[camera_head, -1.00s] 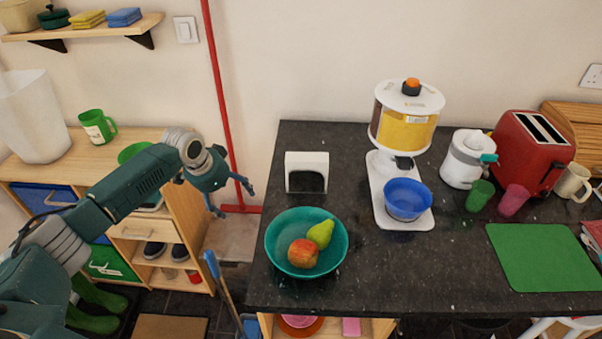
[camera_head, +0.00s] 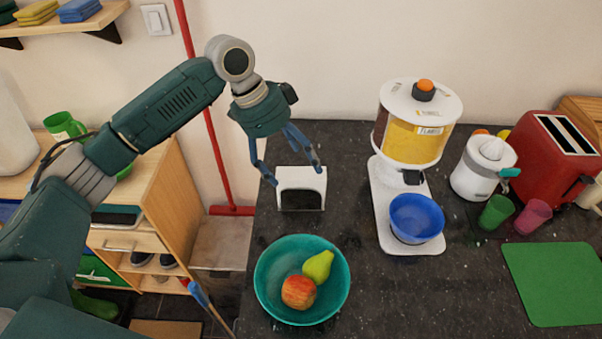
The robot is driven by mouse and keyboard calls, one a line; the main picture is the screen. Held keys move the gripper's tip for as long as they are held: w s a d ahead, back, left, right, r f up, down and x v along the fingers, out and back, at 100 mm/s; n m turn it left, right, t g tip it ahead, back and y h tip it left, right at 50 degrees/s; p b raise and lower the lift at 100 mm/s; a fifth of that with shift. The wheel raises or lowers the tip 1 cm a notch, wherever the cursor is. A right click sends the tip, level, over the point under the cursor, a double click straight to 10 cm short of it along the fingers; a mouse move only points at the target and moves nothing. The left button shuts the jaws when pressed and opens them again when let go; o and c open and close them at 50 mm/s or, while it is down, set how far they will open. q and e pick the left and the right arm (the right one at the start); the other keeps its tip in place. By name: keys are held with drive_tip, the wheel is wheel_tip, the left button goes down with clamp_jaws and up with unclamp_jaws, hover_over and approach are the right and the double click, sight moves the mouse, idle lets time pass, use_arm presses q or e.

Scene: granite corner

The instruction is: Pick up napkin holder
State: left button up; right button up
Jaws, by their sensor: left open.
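The napkin holder (camera_head: 301,174) is a small white upright stand with a dark front opening. It stands on the dark granite counter near the back left. My left gripper (camera_head: 296,176) is open, with its two blue fingers pointing down. In the picture one finger is at the holder's left edge and the other overlaps its top right. I cannot tell whether the fingers touch it or hang above it. My right gripper is not in view.
A teal bowl (camera_head: 268,293) with an apple and a pear stands in front of the holder. A cereal dispenser (camera_head: 416,124) with a blue bowl (camera_head: 417,215) stands to the right. Further right are a juicer (camera_head: 478,178), a red toaster (camera_head: 548,150) and a green mat (camera_head: 556,284).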

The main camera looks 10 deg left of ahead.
sight(303, 177)
use_arm(q)
drive_tip(key=shift+d+f, duration=0.3)
drive_tip(key=shift+f, duration=0.05)
drive_tip(key=x, duration=0.1)
drive_tip(key=p+x, duration=0.1)
drive_tip(key=x, duration=0.2)
drive_tip(key=shift+s+d, duration=0.2)
drive_tip(key=shift+s, duration=0.15)
drive_tip(key=shift+d+f+p, duration=0.1)
drive_tip(key=shift+f+p, duration=0.15)
drive_tip(key=shift+p, duration=0.05)
drive_tip(key=p+x, duration=0.2)
drive_tip(key=x, duration=0.2)
drive_tip(key=shift+w+f, duration=0.1)
drive_tip(key=shift+f, duration=0.5)
drive_tip(key=shift+c, duration=0.8)
drive_tip(key=c, duration=1.3)
drive_tip(key=shift+w, duration=0.1)
drive_tip(key=shift+c, duration=0.5)
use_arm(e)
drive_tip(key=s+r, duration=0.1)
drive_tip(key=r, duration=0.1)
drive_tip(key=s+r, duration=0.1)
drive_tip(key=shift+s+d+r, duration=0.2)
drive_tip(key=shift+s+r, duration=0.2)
